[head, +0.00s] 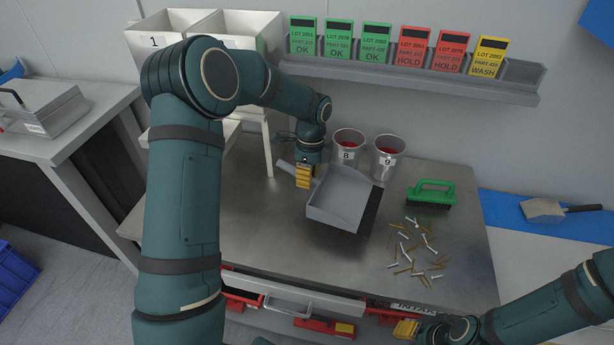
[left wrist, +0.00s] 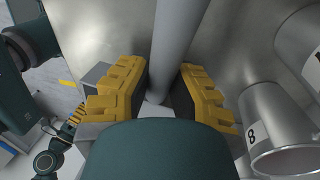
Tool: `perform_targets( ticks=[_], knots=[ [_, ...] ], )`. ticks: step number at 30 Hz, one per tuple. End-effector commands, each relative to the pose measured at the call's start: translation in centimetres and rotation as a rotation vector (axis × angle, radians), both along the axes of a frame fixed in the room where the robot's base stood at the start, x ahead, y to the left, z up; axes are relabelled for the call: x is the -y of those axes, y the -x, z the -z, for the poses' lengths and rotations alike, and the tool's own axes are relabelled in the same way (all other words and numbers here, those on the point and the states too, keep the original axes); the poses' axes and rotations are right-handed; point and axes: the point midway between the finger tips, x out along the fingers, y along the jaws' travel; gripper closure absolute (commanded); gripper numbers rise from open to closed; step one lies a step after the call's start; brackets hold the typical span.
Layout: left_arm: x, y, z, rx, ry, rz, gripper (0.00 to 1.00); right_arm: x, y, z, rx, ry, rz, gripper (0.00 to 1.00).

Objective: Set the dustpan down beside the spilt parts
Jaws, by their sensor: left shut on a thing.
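The grey dustpan (head: 335,203) is in the middle of the head view, over the steel table, with its dark lip facing right towards the parts. My left gripper (head: 304,175) is shut on its handle; the left wrist view shows the round grey handle (left wrist: 178,45) between the yellow fingers (left wrist: 160,95). Whether the pan touches the table is hard to tell. The spilt parts (head: 418,250), white and brass-coloured pins, lie scattered on the table to the right of the pan, apart from it. My right gripper (head: 405,328) is low at the table's front edge; its jaws are unclear.
A green brush (head: 432,193) lies behind the parts. Two metal cups, 8 (head: 348,143) and 9 (head: 388,154), stand behind the pan. A card rail (head: 410,80) runs along the wall. Bare table (head: 265,225) shows left of the pan. Drawers (head: 290,303) are below the front.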

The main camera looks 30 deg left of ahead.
Motion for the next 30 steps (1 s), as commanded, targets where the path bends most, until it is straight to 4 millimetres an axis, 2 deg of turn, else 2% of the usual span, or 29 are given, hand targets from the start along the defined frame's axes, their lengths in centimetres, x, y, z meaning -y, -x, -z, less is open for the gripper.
perform_targets(
  ticks=[15,24,30],
  knots=[
    [0.0,0.0,4.0,0.000,0.000,-0.001,1.00,0.0,-0.2,3.2,0.004,0.001,-0.003,0.53],
    [0.0,0.0,5.6,0.000,0.000,-0.001,1.00,0.0,-0.3,3.8,0.009,0.002,-0.001,0.53],
    [0.0,0.0,5.9,0.000,0.000,-0.002,1.00,0.0,-0.4,3.9,0.009,0.002,-0.001,0.53]
  ],
)
